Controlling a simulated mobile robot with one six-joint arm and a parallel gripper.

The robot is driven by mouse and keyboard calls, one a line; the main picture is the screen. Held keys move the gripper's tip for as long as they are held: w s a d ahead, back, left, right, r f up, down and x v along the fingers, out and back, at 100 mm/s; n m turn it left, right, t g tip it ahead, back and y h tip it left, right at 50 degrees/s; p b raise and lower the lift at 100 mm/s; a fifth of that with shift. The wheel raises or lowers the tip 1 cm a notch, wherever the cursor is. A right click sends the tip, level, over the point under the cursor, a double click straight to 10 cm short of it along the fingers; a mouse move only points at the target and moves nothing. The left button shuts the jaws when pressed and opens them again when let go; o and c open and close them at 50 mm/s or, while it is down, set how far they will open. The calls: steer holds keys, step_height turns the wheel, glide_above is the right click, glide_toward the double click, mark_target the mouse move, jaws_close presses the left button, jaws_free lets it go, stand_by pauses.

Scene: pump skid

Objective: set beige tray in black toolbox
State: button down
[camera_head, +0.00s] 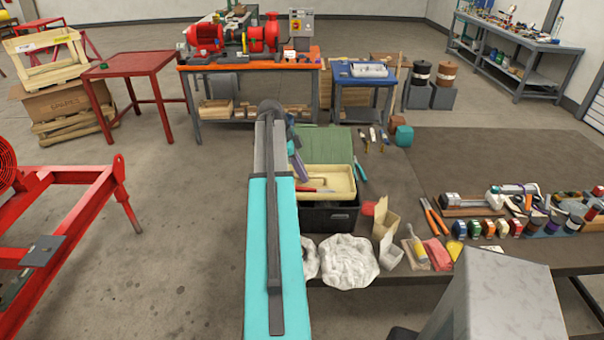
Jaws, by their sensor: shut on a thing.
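The black toolbox (330,218) stands on the dark table just right of my arm, with its green lid (326,145) swung open at the back. The beige tray (347,197) lies level at the toolbox's opening, over the black body. I cannot tell whether it rests on the toolbox or hangs slightly above it. A red-handled tool shows inside the tray. My gripper (301,171) points down at the tray's left side and is shut on the tray. My arm hides the tray's left end and part of the gripper, and the fingertips are hard to make out.
White crumpled cloths (347,261) and an open cardboard box (385,225) lie in front and right of the toolbox. Pliers with orange handles (435,218) and several small parts lie farther right. Hand tools lie behind the toolbox. The table between them has bare room.

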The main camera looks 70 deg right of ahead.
mark_target(302, 187)
steer(key=shift+d, duration=0.1)
stand_by(0.8)
steer(key=shift+f+b, duration=1.9)
steer(key=shift+f, duration=1.55)
stand_by(1.5)
steer(key=c, duration=1.7)
jaws_free()
steer(key=shift+c, duration=0.2)
steer(key=shift+r, duration=0.1)
steer(key=b+v, duration=0.3)
steer(key=v, duration=1)
steer(key=shift+r+b, duration=0.3)
steer(key=shift+r, duration=0.05)
steer(key=shift+w+d, duration=0.1)
